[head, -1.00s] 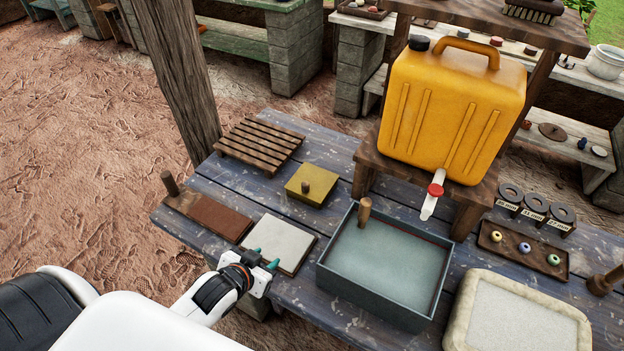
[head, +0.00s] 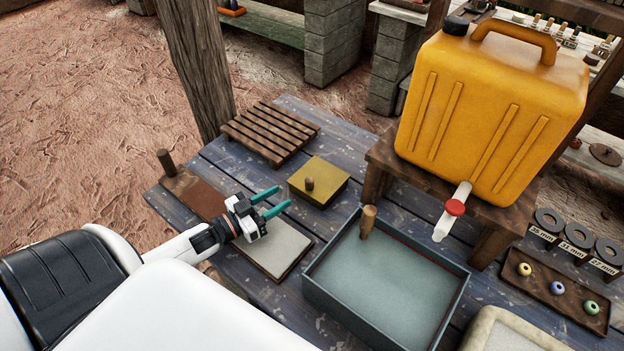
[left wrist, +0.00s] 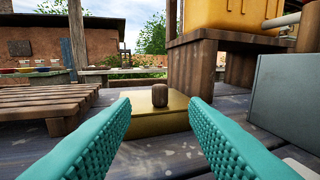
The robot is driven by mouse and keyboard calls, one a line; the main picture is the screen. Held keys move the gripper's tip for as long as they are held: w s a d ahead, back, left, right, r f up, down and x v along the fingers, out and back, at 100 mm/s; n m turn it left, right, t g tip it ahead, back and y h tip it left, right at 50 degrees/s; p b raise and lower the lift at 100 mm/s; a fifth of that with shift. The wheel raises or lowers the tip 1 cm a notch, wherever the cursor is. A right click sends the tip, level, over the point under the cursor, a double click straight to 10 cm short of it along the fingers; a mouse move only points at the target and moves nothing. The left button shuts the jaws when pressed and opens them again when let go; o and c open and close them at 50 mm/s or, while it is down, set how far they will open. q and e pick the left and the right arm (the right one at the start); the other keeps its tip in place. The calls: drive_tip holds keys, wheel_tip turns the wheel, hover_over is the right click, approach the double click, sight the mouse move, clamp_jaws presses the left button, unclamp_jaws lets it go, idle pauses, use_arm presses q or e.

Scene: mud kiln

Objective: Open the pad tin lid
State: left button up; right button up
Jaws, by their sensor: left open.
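The pad tin (head: 318,184) is a low, square, brass-coloured box on the blue-grey plank table. A small brown knob (head: 309,184) stands up from its lid, and the lid looks shut. In the left wrist view the tin (left wrist: 150,122) is straight ahead, with its knob (left wrist: 159,95) between the fingers. My left gripper (head: 275,203) is open and empty, its teal fingers pointing at the tin from the near left. The fingertips are short of the knob and do not touch it. My right gripper is not in view.
A slatted wooden rack (head: 270,133) lies behind the tin. A grey water tray (head: 385,275) with an upright wooden handle (head: 367,222) is to the right. A pale slab (head: 278,258) lies under my gripper. A yellow jerrycan (head: 490,110) stands on a wooden stand behind.

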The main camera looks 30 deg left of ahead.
sight(306, 182)
use_arm(q)
drive_tip(key=p+x, duration=0.1)
drive_tip(key=x, duration=0.9)
drive_tip(key=shift+w, duration=0.2)
clamp_jaws()
